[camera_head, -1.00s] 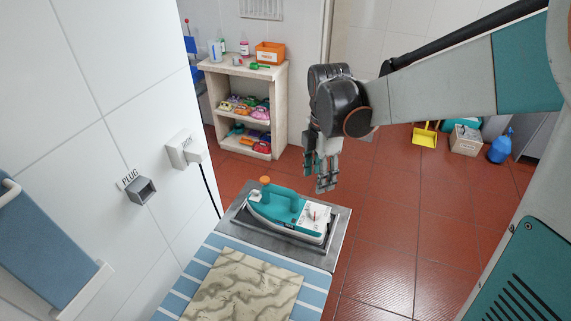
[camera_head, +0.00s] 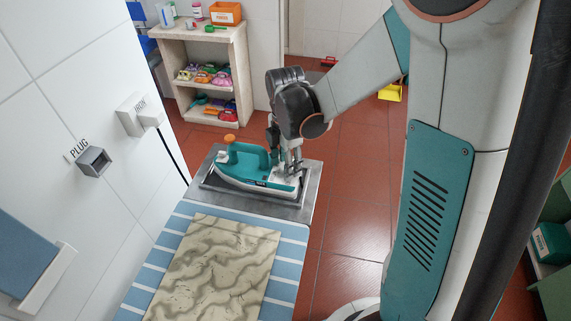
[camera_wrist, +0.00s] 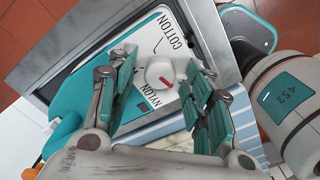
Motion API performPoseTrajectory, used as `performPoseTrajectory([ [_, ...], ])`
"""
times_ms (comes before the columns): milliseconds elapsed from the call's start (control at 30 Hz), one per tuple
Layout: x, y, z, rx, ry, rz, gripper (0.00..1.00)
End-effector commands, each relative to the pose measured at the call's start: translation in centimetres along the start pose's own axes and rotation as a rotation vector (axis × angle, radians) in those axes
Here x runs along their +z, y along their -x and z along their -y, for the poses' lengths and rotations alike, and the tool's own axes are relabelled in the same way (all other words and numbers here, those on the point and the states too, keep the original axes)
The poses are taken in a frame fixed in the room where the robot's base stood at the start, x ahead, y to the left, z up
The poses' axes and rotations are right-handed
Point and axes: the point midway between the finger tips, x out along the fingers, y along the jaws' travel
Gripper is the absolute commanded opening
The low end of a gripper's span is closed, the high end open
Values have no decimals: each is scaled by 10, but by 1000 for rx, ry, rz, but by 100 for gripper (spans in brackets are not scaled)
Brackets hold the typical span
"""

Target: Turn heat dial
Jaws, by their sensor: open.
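A teal and white iron (camera_head: 245,168) with an orange knob sits on a grey metal rest plate (camera_head: 305,196). In the wrist view its white top panel reads COTTON and NYLON. My gripper (camera_head: 288,165) is over the rear end of the iron. In the wrist view my gripper (camera_wrist: 160,85) is open, with one teal-padded finger on each side of the dial. I cannot tell whether either finger touches it. The dial is hidden in the head view.
A blue striped board (camera_head: 150,272) with a marbled stone slab (camera_head: 215,270) lies in front of the iron. A white wall with a plug socket (camera_head: 94,161) stands at left. A shelf (camera_head: 205,75) with colourful items is behind. Red floor (camera_head: 345,190) is open at right.

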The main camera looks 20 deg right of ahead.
Motion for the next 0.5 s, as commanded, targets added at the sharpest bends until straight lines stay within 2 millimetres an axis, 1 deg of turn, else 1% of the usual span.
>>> performPoseTrajectory([
  [233, 0, 0, 0, 0, 0, 0, 46],
  [267, 0, 0, 0, 0, 0, 0, 42],
  [300, 0, 0, 0, 0, 0, 0, 33],
  [367, 0, 0, 0, 0, 0, 0, 19],
  [400, 0, 0, 0, 0, 0, 0, 10],
  [433, 0, 0, 0, 0, 0, 0, 3],
  [500, 0, 0, 0, 0, 0, 0, 2],
])
